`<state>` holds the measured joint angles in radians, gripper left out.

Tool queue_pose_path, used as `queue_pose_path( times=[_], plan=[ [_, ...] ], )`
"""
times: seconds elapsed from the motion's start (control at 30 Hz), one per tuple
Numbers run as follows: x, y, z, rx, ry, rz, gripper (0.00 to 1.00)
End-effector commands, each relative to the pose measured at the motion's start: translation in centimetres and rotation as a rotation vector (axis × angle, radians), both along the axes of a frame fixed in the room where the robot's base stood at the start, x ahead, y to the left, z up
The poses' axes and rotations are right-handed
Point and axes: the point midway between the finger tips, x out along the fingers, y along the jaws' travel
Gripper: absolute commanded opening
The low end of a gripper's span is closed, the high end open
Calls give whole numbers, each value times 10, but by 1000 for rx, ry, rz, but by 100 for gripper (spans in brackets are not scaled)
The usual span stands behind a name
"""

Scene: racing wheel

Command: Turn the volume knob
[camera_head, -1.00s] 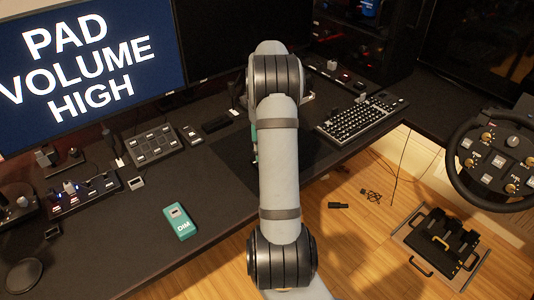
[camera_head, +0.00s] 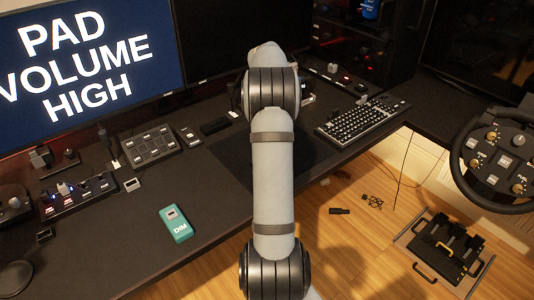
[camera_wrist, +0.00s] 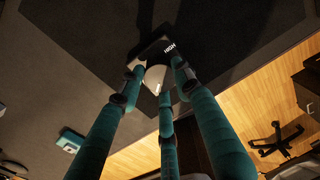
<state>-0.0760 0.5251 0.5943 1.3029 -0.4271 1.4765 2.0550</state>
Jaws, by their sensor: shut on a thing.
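In the wrist view, the volume knob (camera_wrist: 157,74) is a pale, rounded dial on a small dark box (camera_wrist: 170,48) marked HIGH. The three teal fingers of my gripper (camera_wrist: 158,84) are closed around the knob, with tips on its left, right and near sides. Its pale top shows between them, with a bright line near one edge. In the head view my own arm hides the gripper, knob and box. The monitor (camera_head: 88,68) at the left reads PAD VOLUME HIGH.
A teal device marked DIM (camera_head: 176,225) lies on the black desk (camera_head: 120,235), left of my arm. A button pad (camera_head: 150,145) and keyboard (camera_head: 362,118) stand farther back. A steering wheel (camera_head: 457,170) is at the right. The desk between the DIM device and my arm is clear.

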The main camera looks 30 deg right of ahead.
Motion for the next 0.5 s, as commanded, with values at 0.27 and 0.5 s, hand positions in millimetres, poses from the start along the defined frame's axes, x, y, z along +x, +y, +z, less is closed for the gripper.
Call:
queue_pose_path(
  times=[0.27,0.5],
  plan=[
    [0,0,0,-1,0,-89,7],
    [0,0,0,-1,0,-109,7]
  ],
)
